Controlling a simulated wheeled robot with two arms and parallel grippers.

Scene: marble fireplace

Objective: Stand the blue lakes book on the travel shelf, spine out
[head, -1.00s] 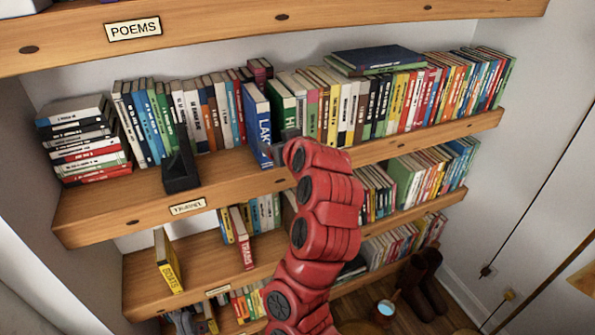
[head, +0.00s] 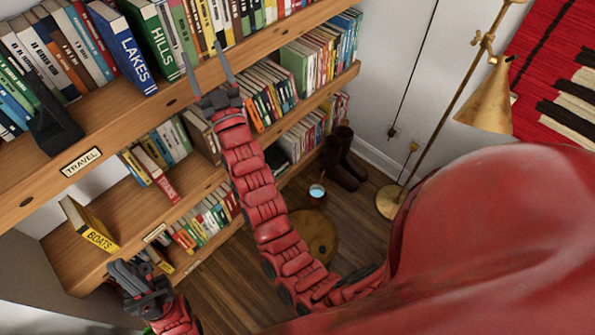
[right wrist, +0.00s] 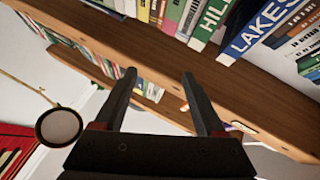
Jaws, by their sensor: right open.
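The blue LAKES book (head: 122,48) stands upright on the travel shelf (head: 120,118), spine facing out, left of the green HILLS book (head: 157,40). Both spines also show at the top right of the right wrist view, LAKES (right wrist: 262,28) and HILLS (right wrist: 213,20). My right gripper (head: 202,50) is open and empty, in front of the shelf edge and to the right of LAKES, apart from it. Its two spread fingers show in the right wrist view (right wrist: 159,74). My left gripper (head: 128,270) is low at the left; its jaw opening is unclear.
A black bookend (head: 55,127) stands left of LAKES, with a gap between. The TRAVEL label (head: 81,161) is on the shelf edge. A yellow BOATS book (head: 90,225) stands on a lower shelf near my left gripper. A brass lamp (head: 487,92) stands right.

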